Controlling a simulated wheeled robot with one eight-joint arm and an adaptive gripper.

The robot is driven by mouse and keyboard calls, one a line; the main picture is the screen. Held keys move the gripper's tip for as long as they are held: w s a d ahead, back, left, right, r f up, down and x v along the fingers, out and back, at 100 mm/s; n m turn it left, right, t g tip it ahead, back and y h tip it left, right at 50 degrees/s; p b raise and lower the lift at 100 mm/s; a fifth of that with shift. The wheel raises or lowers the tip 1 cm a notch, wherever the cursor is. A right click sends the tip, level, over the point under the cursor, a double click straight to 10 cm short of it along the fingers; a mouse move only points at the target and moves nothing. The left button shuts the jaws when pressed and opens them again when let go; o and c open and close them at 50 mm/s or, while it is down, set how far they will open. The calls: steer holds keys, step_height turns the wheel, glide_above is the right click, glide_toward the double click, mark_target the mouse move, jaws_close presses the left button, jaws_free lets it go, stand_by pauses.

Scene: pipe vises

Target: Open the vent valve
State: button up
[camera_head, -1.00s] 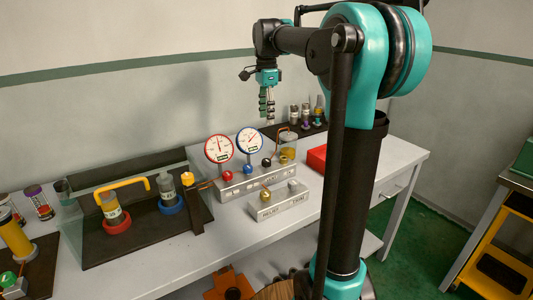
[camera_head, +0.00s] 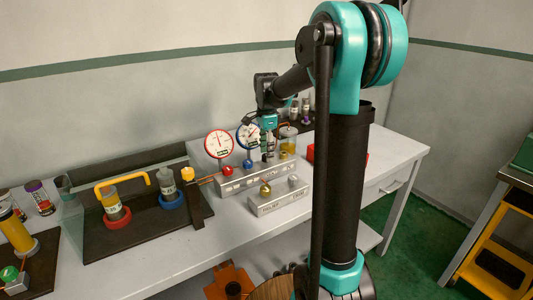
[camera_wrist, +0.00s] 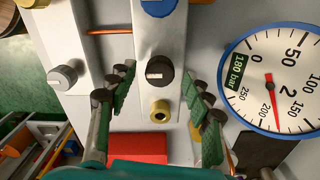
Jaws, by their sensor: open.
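A black knob (camera_wrist: 159,72) with a white mark sits on the grey manifold block (camera_wrist: 150,38), centred in the wrist view. My gripper (camera_wrist: 158,90) is open, with its green-padded fingers on either side of the knob; contact is not visible. In the head view, my gripper (camera_head: 267,150) hangs down over the right part of the manifold (camera_head: 238,181) and hides most of the knob. No readable label confirms which knob is the vent valve. A brass fitting (camera_wrist: 159,111) lies beside the black knob.
The red-rimmed gauge (camera_head: 219,144), red knob (camera_head: 227,171) and blue knob (camera_head: 248,164) stand close left. A smaller block (camera_head: 277,200) with brass and grey knobs sits in front. A jar (camera_head: 288,137) stands behind, right. A red box (camera_wrist: 138,147) lies nearby.

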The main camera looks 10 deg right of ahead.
steer(key=shift+f, duration=0.45)
steer(key=c, duration=1.2)
steer(key=shift+o, duration=0.2)
